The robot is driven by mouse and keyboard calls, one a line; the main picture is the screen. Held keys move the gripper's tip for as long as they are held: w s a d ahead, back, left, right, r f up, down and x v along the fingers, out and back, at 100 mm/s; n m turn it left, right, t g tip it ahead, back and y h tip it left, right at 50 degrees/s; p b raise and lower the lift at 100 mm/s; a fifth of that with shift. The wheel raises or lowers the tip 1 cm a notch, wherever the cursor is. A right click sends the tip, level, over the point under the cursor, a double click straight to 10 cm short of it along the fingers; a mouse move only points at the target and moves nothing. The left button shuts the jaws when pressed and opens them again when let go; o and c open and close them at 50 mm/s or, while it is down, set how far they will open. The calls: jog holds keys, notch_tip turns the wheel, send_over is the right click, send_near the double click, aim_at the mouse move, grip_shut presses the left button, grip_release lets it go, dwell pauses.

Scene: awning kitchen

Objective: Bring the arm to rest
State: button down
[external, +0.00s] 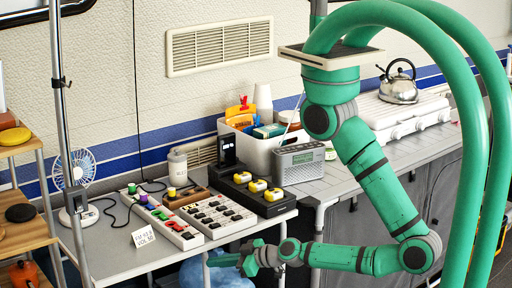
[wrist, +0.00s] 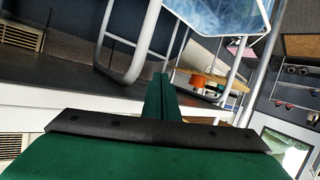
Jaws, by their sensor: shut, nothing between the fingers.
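My green arm hangs down from the upper right and bends back to the left in the external view. My gripper (external: 226,261) is at the near edge of the table, level with or a little below its top. In the wrist view my gripper (wrist: 160,85) shows as two dark green fingers pressed together, with nothing between them. I cannot tell from the external view how far the gripper is from the table edge.
A kettle (external: 398,82) stands on a white stove at the back right. A metal pole (external: 62,110) stands at left.

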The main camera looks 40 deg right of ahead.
jog(key=s+d+r+m+t+h, duration=0.25)
jog(key=d+m+h, duration=0.25)
jog(key=d, duration=0.7)
jog(key=s+d+r+m+h, duration=0.1)
jog(key=s+d+r, duration=0.1)
jog(key=r, duration=0.3)
jog(key=s+d+r+m+t+h, duration=0.1)
jog(key=s+d+r+m, duration=0.1)
jog(key=d+r, duration=0.2)
jog(key=shift+s+d+r, duration=0.35)
jog(key=shift+d+r, duration=0.05)
jog(key=shift+d, duration=0.4)
dwell(0.9)
